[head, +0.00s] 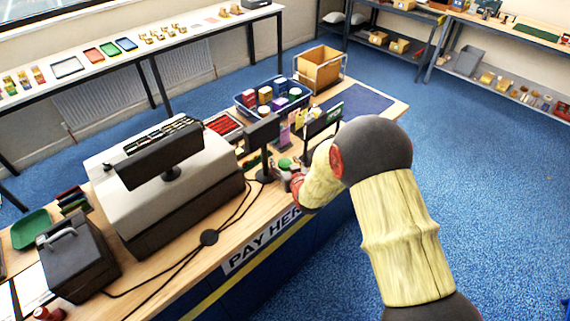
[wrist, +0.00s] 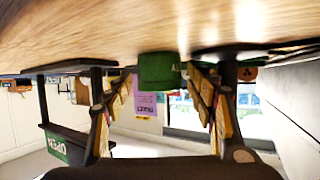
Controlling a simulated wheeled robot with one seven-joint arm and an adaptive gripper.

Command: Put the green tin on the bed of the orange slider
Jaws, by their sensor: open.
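The green tin (wrist: 160,72) stands on the wooden counter (wrist: 100,35), which lies along the top of the upside-down wrist view. My gripper (wrist: 160,90) is open, with a finger on each side of the tin's line. The tin shows between the fingertips and a gap to each finger is visible; I cannot tell how deep it sits between them. In the head view a small green top (head: 285,163), likely the tin, shows beside my gripper (head: 295,181), which is partly hidden by my arm. I cannot make out the orange slider for sure in either view.
A cash register (head: 170,190) and a dark display on a post (head: 262,133) stand left of my gripper. The OPEN sign (wrist: 57,148) stands close by on the counter. A blue crate of boxes (head: 248,101) and a cardboard box (head: 320,68) stand behind.

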